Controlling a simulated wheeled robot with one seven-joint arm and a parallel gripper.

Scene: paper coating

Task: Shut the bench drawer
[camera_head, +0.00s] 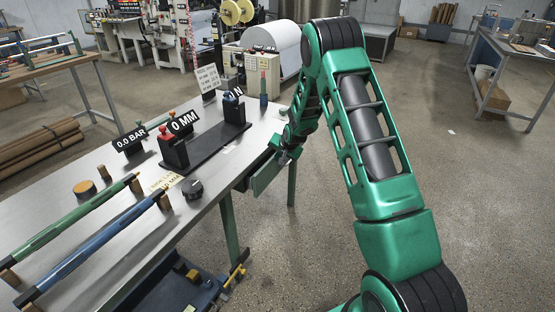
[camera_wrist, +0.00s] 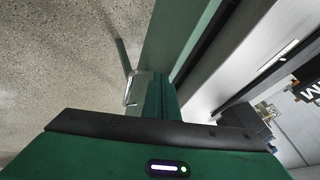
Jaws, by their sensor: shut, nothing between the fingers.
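The bench drawer (camera_head: 266,177) is under the right edge of the metal-topped bench (camera_head: 215,190). Its grey-green front stands out from the bench edge, so it is partly open. In the wrist view the drawer front (camera_wrist: 178,30) runs up from the fingers, with a dark gap between it and the bench. My gripper (camera_head: 286,157) is low at the drawer's far end. In the wrist view my gripper's green fingers (camera_wrist: 160,84) are together and empty, close to the front. I cannot tell whether they touch it. A thin metal handle (camera_wrist: 129,88) shows just left of the fingers.
On the bench are a black fixture (camera_head: 206,146) with gauge signs, a black knob (camera_head: 192,188), and green (camera_head: 75,222) and blue (camera_head: 95,243) bars. A blue wheeled unit (camera_head: 190,285) stands below. The floor right of the bench (camera_head: 280,250) is clear.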

